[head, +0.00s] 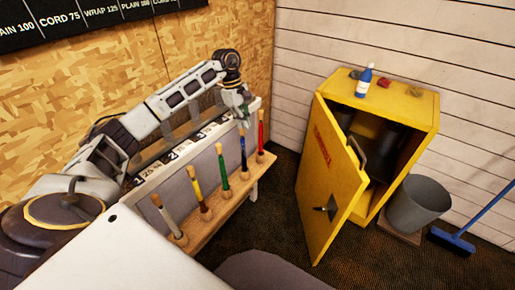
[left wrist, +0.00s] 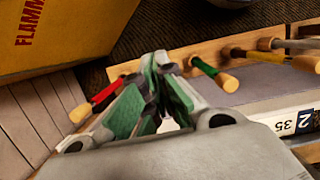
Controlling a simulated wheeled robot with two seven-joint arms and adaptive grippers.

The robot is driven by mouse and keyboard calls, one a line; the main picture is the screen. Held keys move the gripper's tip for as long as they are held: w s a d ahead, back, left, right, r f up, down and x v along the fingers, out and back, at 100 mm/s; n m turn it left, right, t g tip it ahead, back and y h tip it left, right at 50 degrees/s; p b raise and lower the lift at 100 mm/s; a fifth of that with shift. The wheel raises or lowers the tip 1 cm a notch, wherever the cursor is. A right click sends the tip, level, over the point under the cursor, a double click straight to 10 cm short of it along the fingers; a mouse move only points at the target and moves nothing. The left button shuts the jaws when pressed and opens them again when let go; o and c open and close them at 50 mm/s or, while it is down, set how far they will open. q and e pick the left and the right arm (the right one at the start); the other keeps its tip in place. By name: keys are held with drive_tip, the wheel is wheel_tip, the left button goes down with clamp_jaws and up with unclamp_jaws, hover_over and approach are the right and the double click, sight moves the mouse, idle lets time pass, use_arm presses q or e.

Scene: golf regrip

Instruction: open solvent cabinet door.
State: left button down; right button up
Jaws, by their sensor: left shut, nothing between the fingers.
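The yellow solvent cabinet (head: 418,112) stands against the white plank wall. Its door (head: 322,175), with red lettering and a dark handle (head: 328,209), stands open, swung out to the left. Dark containers show in the shadow inside. In the left wrist view, part of the yellow door (left wrist: 70,38) with red letters fills the upper left. My left gripper (head: 244,113) is over the club rack, left of the door and apart from it. Its green-padded fingers (left wrist: 160,68) are shut and empty. My right gripper is not in view.
The wooden rack (head: 228,203) holds several upright clubs with coloured grips. A blue-white bottle (head: 364,82) and small items sit on the cabinet. A grey bucket (head: 417,204) and blue broom (head: 455,240) stand right of it. Dark floor lies between rack and door.

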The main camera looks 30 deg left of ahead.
use_arm(q)
drive_tip(key=shift+f, duration=0.1)
